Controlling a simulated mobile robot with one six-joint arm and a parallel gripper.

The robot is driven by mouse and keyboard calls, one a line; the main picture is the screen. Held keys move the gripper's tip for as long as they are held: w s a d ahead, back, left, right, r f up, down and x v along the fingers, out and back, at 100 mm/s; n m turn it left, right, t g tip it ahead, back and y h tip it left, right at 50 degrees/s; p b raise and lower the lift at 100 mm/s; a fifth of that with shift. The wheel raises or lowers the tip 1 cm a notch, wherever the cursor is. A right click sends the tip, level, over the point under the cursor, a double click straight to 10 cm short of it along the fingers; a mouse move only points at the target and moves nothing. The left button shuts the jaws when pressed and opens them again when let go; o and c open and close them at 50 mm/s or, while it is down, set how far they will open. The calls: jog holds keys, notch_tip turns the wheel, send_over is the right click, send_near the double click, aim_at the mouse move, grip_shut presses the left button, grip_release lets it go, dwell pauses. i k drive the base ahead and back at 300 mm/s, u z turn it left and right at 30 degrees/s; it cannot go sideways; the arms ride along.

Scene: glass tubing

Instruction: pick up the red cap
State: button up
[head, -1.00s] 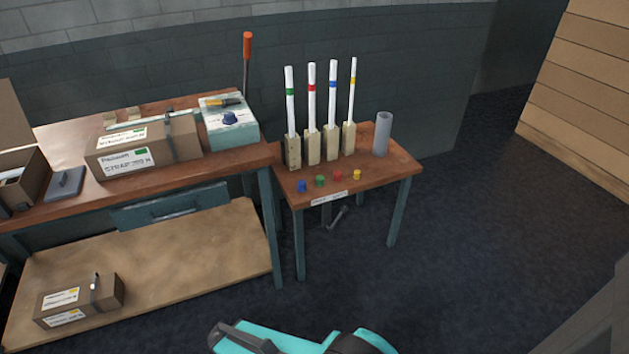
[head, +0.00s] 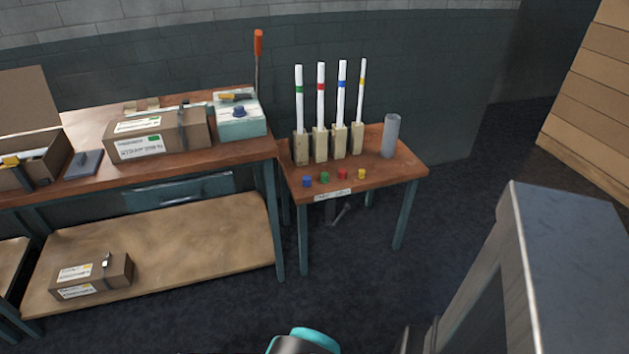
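The red cap (head: 342,173) sits near the front edge of the small brown table (head: 400,172), in a row of small caps. The green cap (head: 324,177) is just left of it and the yellow cap (head: 361,174) just right. The blue cap (head: 307,181) is at the left end of the row. A teal and dark part of my own arm shows at the bottom edge, well in front of the table. My gripper's fingers are not in view.
Behind the caps, several white tubes with coloured bands stand in wooden blocks (head: 301,149). A grey cylinder (head: 391,136) stands at the right. A long workbench (head: 85,180) adjoins on the left, and a large grey structure (head: 560,260) fills the lower right. The dark floor before the small table is clear.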

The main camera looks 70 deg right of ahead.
aim_at(342, 175)
jog(key=z, duration=0.35)
jog(key=k, duration=0.15)
jog(key=u, duration=1.5)
jog(key=k, duration=2.15)
jog(key=z, duration=0.45)
